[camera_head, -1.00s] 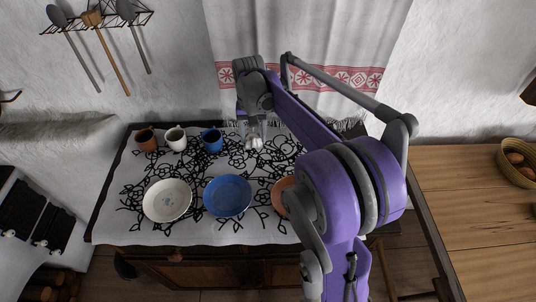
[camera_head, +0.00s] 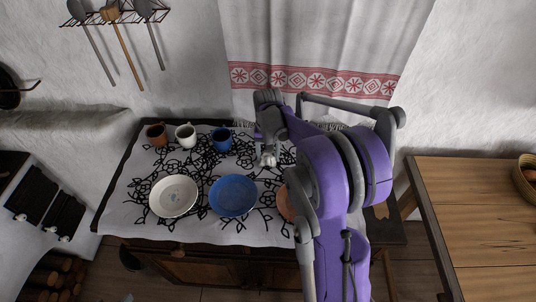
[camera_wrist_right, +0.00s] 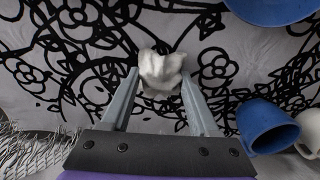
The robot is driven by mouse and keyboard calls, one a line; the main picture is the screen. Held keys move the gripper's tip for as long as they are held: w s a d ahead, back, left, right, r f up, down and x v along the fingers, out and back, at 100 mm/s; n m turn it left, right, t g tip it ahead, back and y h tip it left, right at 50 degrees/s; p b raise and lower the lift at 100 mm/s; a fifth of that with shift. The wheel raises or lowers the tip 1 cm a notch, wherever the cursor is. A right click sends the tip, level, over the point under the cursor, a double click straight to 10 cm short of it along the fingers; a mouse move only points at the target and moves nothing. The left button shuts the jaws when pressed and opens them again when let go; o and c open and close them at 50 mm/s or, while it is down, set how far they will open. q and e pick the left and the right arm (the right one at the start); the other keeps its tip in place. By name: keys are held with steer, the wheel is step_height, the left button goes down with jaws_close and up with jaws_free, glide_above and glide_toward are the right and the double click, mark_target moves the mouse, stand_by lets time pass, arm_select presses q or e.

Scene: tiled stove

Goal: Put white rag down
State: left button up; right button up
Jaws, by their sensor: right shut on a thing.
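My right gripper (camera_head: 267,154) hangs over the patterned tablecloth (camera_head: 140,185), to the right of the blue mug and behind and to the right of the blue plate. Its two fingers (camera_wrist_right: 160,88) are shut on a small crumpled white rag (camera_wrist_right: 163,68), which bulges out past the fingertips. In the head view the rag (camera_head: 268,161) is a small pale lump under the gripper. I cannot tell whether it touches the cloth. My left gripper is not in view.
On the tablecloth stand a brown mug (camera_head: 157,135), a white mug (camera_head: 186,136), a blue mug (camera_head: 222,140), a white plate (camera_head: 173,196), a blue plate (camera_head: 234,195) and an orange plate (camera_head: 285,205), partly hidden by my arm. A wooden table (camera_head: 480,220) stands at right.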

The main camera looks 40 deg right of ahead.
mark_target(268, 154)
steer(key=shift+f, duration=0.2)
steer(key=shift+f, duration=0.15)
steer(key=o, duration=1.3)
step_height(268, 154, up, 12)
steer(key=s+a+f+n+t, duration=0.1)
steer(key=s+a+n+t, duration=0.1)
steer(key=s+a, duration=0.3)
steer(key=s+a+f+n+t, duration=0.2)
steer(key=s+a+n, duration=0.1)
steer(key=s+a, duration=0.3)
steer(key=s+a+f+n+t, duration=0.2)
steer(key=s+a+n, duration=0.1)
steer(key=s+a, duration=0.3)
steer(key=shift+a+p, duration=0.3)
steer(key=shift+a, duration=0.75)
steer(key=shift+w, duration=0.1)
